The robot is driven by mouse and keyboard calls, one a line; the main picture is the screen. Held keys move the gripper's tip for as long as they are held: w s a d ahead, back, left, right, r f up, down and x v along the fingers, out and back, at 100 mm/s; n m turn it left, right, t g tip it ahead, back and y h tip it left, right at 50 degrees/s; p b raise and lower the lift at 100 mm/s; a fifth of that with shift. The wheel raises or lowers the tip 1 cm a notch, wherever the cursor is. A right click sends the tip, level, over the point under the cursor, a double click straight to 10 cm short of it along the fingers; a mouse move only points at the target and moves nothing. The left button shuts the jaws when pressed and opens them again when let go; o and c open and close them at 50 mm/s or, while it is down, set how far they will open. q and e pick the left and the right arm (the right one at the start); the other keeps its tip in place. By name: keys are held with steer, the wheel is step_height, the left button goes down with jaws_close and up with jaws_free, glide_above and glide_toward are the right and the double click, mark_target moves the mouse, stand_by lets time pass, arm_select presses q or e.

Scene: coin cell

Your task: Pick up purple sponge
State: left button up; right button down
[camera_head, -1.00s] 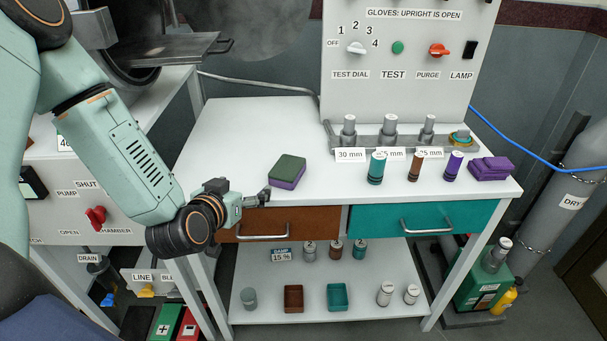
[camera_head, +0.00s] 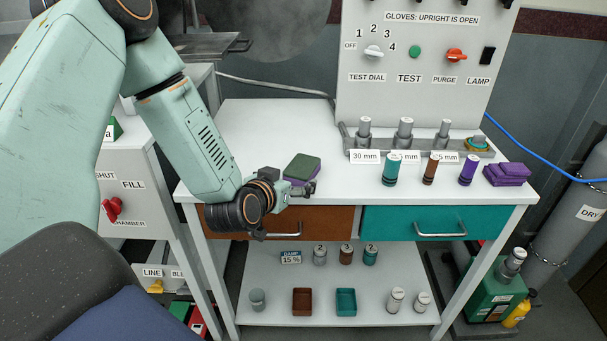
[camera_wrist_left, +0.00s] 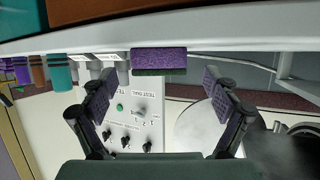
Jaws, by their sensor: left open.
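A sponge with a purple body and a dark green top (camera_head: 302,166) lies on the white bench near its front edge, above the brown drawer. My left gripper (camera_head: 304,188) is at the front edge beside the sponge and partly covers its near side. In the left wrist view, which is upside down, the sponge (camera_wrist_left: 158,61) shows beyond and between the two spread fingers (camera_wrist_left: 158,92). The fingers are open and empty, and the sponge appears ahead of their tips. My right gripper is not in view.
A folded purple item (camera_head: 507,174) lies at the bench's right end. Teal, brown and purple cylinders (camera_head: 430,169) stand left of it, before a grey rack. The control panel (camera_head: 425,60) rises behind. The bench's left part (camera_head: 250,130) is clear. A brown drawer (camera_head: 330,222) sits below the front edge.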

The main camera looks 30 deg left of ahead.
mark_target(294, 177)
arm_select(q)
steer(key=x, duration=0.2)
steer(key=shift+w+f+b, duration=0.15)
steer(key=shift+w+b, duration=0.1)
steer(key=shift+b, duration=0.1)
steer(key=shift+w+a+f, duration=0.1)
steer(key=shift+w, duration=0.25)
steer(key=c, duration=0.9)
steer(key=shift+o, duration=0.2)
step_height(294, 177, up, 10)
steer(key=p, duration=0.3)
steer(key=shift+p, duration=0.4)
steer(key=shift+d+f, duration=0.1)
steer(key=shift+d, duration=0.15)
steer(key=s+d+f+m+g+h, duration=0.3)
steer(key=s+d+m+g+h, duration=0.2)
steer(key=s+d+m+h, duration=0.7)
steer(key=s+d, duration=0.2)
steer(key=d, duration=0.3)
steer(key=shift+f+m+h, duration=0.15)
steer(key=shift+m+h, duration=0.15)
steer(key=shift+h, duration=0.1)
